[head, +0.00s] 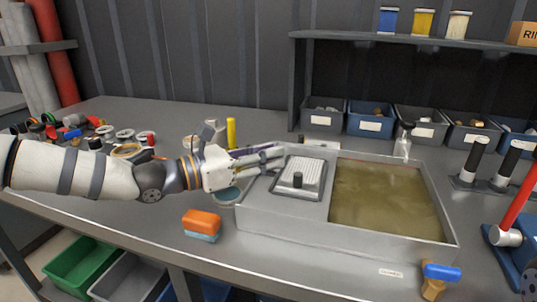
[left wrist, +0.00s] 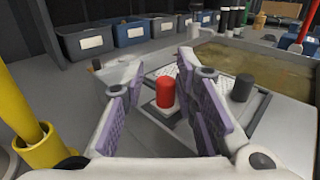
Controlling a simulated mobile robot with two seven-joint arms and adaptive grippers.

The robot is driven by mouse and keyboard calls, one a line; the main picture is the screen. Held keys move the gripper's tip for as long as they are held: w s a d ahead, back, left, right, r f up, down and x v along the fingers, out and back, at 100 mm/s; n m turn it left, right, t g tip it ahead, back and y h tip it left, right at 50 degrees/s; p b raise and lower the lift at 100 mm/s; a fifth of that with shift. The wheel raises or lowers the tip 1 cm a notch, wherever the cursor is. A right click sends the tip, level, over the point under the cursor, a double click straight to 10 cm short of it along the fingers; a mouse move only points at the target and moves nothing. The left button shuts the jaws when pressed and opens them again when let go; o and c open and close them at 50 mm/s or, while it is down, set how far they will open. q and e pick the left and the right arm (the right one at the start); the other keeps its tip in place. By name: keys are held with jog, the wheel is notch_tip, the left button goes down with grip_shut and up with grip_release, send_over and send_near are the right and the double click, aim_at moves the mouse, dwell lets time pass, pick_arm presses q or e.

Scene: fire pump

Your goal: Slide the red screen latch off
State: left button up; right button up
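The red screen latch (left wrist: 165,88) is a short upright red peg on a dark base, at the near edge of the screen plate. In the head view it is hidden behind my fingers. The screen (head: 305,172) is a pale perforated panel in a grey frame with a black knob (head: 298,180); the knob also shows right of the latch in the left wrist view (left wrist: 241,88). My left gripper (head: 272,158) reaches in from the left, level with the screen's left edge. Its purple-padded fingers are open, with the latch between them and a visible gap on each side.
A grey tank of murky water (head: 385,195) lies right of the screen. An orange and blue sponge (head: 202,222) sits in front of my arm. A yellow cylinder (head: 231,132) stands behind my wrist. Bins (head: 323,117) line the back. The front table strip is mostly clear.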

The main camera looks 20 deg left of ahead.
pick_arm(q)
jog(key=v, duration=1.1)
jog(key=shift+s+a+r, duration=0.1)
jog(key=shift+s+r, duration=0.05)
jog(key=shift+s+a, duration=0.2)
jog(key=shift+s, duration=0.05)
